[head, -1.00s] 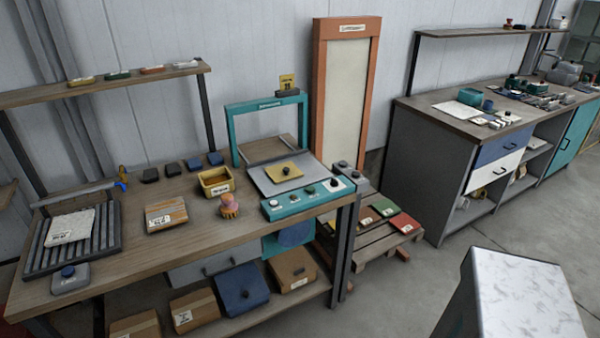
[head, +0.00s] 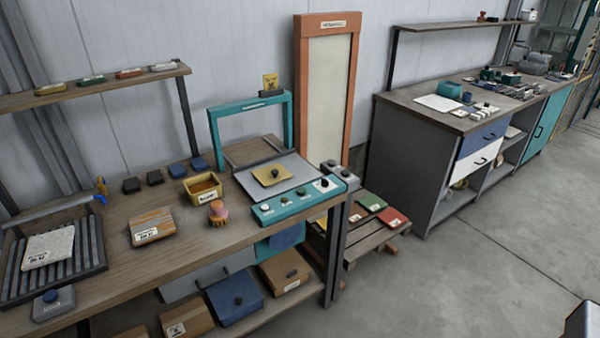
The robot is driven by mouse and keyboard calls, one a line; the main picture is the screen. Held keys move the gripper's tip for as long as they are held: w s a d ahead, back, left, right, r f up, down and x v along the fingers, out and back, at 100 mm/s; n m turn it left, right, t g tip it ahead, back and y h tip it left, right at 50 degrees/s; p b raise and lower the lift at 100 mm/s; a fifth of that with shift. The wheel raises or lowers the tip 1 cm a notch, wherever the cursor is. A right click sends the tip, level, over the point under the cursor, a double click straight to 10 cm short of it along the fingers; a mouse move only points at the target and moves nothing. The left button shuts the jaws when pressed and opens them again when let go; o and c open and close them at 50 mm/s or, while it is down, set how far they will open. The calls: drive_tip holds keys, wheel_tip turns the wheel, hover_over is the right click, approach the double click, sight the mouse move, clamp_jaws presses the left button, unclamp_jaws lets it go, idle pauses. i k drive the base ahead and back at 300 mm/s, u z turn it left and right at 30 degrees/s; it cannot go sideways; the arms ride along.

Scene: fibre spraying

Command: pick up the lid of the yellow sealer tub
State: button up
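The yellow sealer tub (head: 203,197) stands open on the wooden workbench, with brownish contents and a white label on its front. A flat yellow square lid (head: 265,178) with a dark knob lies apart from it, to its right, on the grey plate (head: 299,181) of the teal-framed press (head: 300,204). The lid is flat and nothing covers it. My gripper is not in view.
A pink-and-orange knobbed tool (head: 218,212) stands in front of the tub. The teal upright frame (head: 213,128) rises behind the plate. A pallet (head: 372,242) stands right of the bench (head: 183,250). Open grey floor (head: 480,270) lies at right.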

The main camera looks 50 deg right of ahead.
sight(268, 175)
drive_tip(key=u, duration=0.9)
drive_tip(key=k, duration=0.1)
drive_tip(key=z, duration=2.3)
drive_tip(key=k, duration=0.9)
drive_tip(key=u, duration=0.15)
drive_tip(key=i, duration=0.7)
